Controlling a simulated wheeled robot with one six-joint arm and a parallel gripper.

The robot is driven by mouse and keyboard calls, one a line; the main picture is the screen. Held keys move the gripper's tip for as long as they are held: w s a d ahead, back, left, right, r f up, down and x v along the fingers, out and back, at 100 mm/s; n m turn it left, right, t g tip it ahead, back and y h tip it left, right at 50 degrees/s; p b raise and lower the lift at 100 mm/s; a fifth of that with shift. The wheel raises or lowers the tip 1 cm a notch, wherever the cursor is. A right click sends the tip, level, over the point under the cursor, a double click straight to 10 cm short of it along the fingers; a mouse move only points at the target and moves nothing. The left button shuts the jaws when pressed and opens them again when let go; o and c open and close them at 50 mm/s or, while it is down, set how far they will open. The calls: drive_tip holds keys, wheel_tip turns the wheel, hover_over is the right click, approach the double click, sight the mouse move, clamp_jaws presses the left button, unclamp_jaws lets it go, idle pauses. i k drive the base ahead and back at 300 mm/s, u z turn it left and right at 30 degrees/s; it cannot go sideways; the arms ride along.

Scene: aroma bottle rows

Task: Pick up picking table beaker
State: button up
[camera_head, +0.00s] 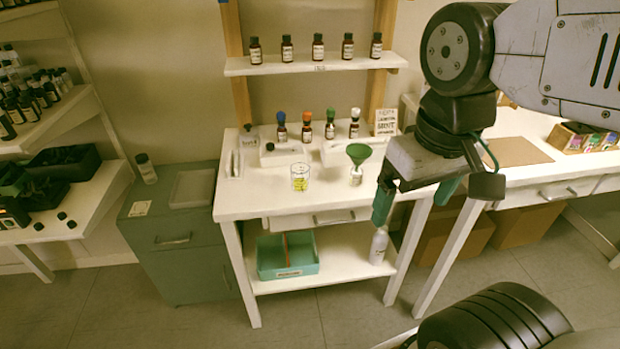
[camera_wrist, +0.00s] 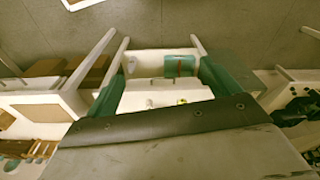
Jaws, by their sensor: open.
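A clear glass beaker (camera_head: 300,177) with yellow-green liquid stands upright on the white picking table (camera_head: 245,205), left of its middle. In the wrist view, a small yellow spot that looks like the beaker's liquid (camera_wrist: 182,101) shows between the fingers, partly cut off by the gripper body. My gripper (camera_head: 414,196) is open and empty, with green-padded fingers, in front of the table's right side. It is well to the right of the beaker and apart from it. Both fingers also show in the wrist view (camera_wrist: 168,80).
A green funnel (camera_head: 358,154) sits on a small bottle right of the beaker. Several dropper bottles (camera_head: 307,127) stand at the table's back, under a shelf (camera_head: 300,67) of dark bottles. A teal tray (camera_head: 287,270) and a white bottle (camera_head: 379,245) are on the lower shelf.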

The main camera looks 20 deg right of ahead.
sight(300, 178)
drive_tip(key=z, duration=2.3)
drive_tip(key=k, duration=0.85)
drive_tip(key=u, duration=1.3)
drive_tip(key=i, duration=0.5)
drive_tip(key=u, duration=0.05)
